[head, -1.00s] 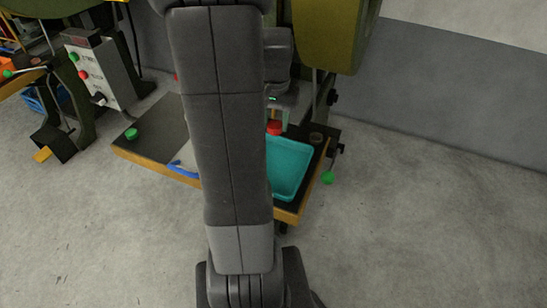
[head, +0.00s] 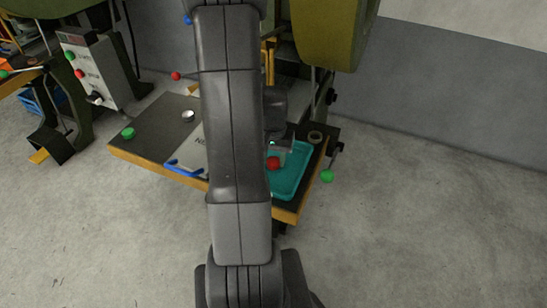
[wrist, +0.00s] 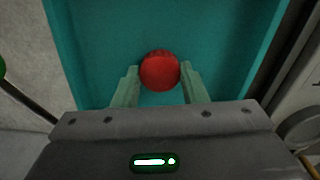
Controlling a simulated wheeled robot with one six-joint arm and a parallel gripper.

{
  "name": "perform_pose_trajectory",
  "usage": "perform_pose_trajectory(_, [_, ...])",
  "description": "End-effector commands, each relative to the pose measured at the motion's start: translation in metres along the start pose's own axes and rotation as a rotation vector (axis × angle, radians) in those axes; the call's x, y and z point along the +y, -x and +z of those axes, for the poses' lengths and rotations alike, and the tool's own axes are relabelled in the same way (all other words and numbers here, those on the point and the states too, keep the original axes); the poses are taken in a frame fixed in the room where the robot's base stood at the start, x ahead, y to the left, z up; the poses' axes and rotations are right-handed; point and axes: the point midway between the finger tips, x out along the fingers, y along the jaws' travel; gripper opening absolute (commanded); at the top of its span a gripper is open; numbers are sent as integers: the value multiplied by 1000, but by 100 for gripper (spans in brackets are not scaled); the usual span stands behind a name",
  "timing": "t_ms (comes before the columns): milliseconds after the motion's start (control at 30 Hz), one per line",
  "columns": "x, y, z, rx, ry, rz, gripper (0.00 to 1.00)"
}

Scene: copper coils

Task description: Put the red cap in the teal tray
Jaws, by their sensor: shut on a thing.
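The red cap (wrist: 160,71) is between the two fingertips of my gripper (wrist: 160,80) in the wrist view, with the teal tray's floor (wrist: 100,40) behind it. In the head view the red cap (head: 273,163) shows below my gripper (head: 277,148), over the left part of the teal tray (head: 297,175). My gripper is shut on the cap. I cannot tell how high the cap is above the tray floor. My arm hides the tray's left side in the head view.
The tray stands at the right of a dark work table with a wooden edge (head: 150,158). A green cap (head: 128,133), a silver round piece (head: 188,116) and a blue-handled tool (head: 183,168) lie to the left. A tape-like ring (head: 316,138) sits behind the tray.

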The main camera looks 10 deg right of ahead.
Motion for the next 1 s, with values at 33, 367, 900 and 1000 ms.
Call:
perform_pose_trajectory(33, [0,0,0,1,0,0,13])
perform_pose_trajectory(367, [0,-2,0,1,0,0,54])
perform_pose_trajectory(900, [0,19,-2,6,0,-2,60])
perform_pose_trajectory(1000, [0,39,-1,7,0,-2,60])
